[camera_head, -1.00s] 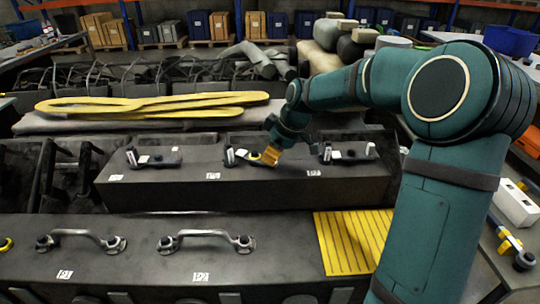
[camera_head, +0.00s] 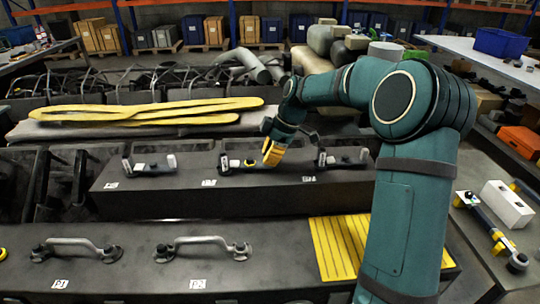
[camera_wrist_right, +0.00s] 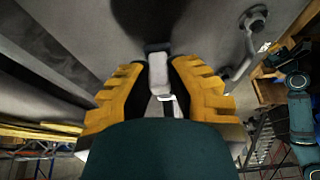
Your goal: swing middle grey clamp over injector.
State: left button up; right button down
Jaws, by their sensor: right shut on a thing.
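The middle grey clamp (camera_head: 236,168) lies on the dark engine block (camera_head: 330,196), between two similar clamps. My left gripper is in neither view.
The left clamp (camera_head: 150,168) and right clamp (camera_head: 342,160) sit close on either side. In front are two bar handles (camera_head: 200,241) and a yellow ribbed mat (camera_head: 340,246). Yellow slings (camera_head: 150,112) lie behind. A white block (camera_head: 506,204) is at the right.

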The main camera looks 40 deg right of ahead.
jog(key=shift+f, duration=0.1)
jog(key=c, duration=0.9)
grip_release()
jog(key=v, duration=1.2)
